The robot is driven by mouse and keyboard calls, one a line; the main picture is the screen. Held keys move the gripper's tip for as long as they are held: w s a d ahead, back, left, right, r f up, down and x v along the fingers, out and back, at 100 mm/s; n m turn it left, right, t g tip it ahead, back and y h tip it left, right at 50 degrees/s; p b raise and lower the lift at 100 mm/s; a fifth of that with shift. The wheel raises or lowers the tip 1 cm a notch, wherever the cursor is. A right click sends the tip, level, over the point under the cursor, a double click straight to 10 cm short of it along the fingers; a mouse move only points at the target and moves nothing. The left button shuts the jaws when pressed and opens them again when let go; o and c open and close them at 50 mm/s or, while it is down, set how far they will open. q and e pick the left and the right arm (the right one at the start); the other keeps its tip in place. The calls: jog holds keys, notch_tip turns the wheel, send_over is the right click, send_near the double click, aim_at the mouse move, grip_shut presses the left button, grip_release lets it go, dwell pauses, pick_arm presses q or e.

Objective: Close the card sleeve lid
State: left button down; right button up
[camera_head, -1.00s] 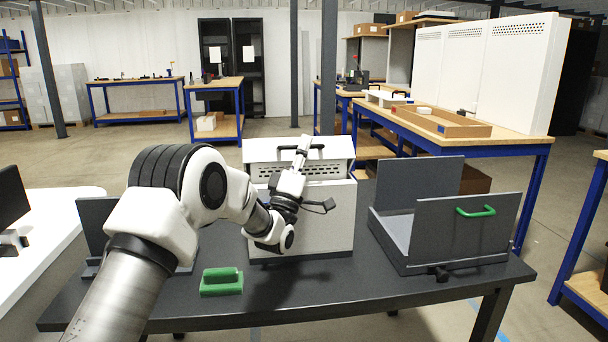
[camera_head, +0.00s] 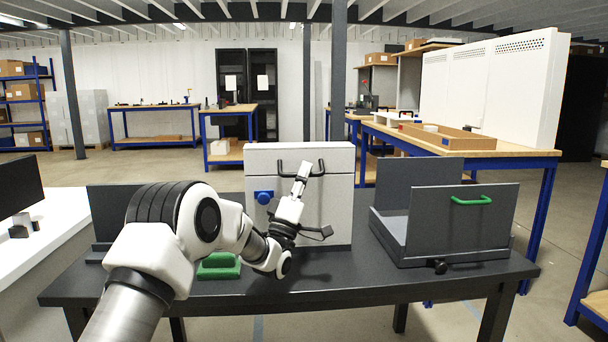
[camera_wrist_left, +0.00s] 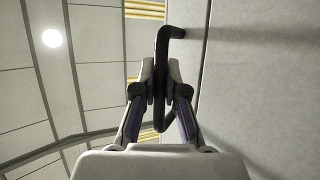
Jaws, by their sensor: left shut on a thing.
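The card sleeve (camera_head: 335,215) is a pale grey box standing on the dark table. Its lid (camera_head: 340,160) forms the top of the front, in line with the face below. A black bar handle (camera_head: 281,166) sits on the lid and also shows in the left wrist view (camera_wrist_left: 162,46). My left gripper (camera_head: 302,171) reaches up in front of the box and is shut on this handle; in the wrist view its fingers (camera_wrist_left: 160,88) lie on both sides of the bar. The arm hides part of the front. My right gripper is not in view.
A blue knob (camera_head: 264,197) is on the box front. A green-handled block (camera_head: 219,266) lies partly behind my left arm. A dark open tray-like case (camera_head: 460,225) with a green handle (camera_head: 472,200) stands to the right. The dark table (camera_head: 350,280) has clear room in front.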

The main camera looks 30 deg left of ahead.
pick_arm(q)
jog(key=c, duration=1.2)
grip_release()
jog(key=shift+d, duration=0.15)
jog(key=shift+f, duration=0.1)
jog(key=s+a+f, duration=0.1)
jog(key=s+f, duration=0.1)
jog(key=s, duration=1.2)
jog(key=shift+a+f, duration=0.1)
jog(key=shift+f, duration=0.05)
